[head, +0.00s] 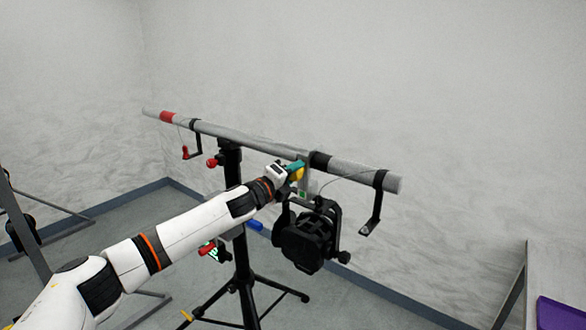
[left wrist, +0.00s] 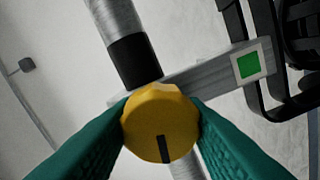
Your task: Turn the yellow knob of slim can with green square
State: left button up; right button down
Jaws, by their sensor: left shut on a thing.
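The yellow knob (left wrist: 160,122) fills the middle of the left wrist view, with a dark line on its face pointing down in the picture. It also shows small in the head view (head: 297,174). The two green fingers of my left gripper (left wrist: 160,128) press on the knob from both sides, shut on it. The green square (left wrist: 248,65) is on the grey clamp arm beside the knob. The black can (head: 307,239) hangs below the bar from this clamp. My right gripper is in neither view.
A grey bar (head: 240,143) with black and red bands runs across a black tripod stand (head: 241,270). Black hooks (head: 373,212) hang from the bar. A grey table (head: 560,255) with a purple item (head: 560,314) stands at right. A wall is behind.

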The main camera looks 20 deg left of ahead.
pick_arm(q)
jog(key=m+p, duration=0.2)
jog(key=m, duration=0.4)
jog(key=m+p, duration=0.1)
jog(key=m, duration=0.5)
jog(key=shift+d+p, duration=0.1)
jog(key=shift+p, duration=0.2)
dwell(0.4)
jog(key=o, duration=1)
jog(key=shift+s, duration=0.1)
jog(key=shift+b+v, duration=0.85)
jog(key=shift+v, duration=5.05)
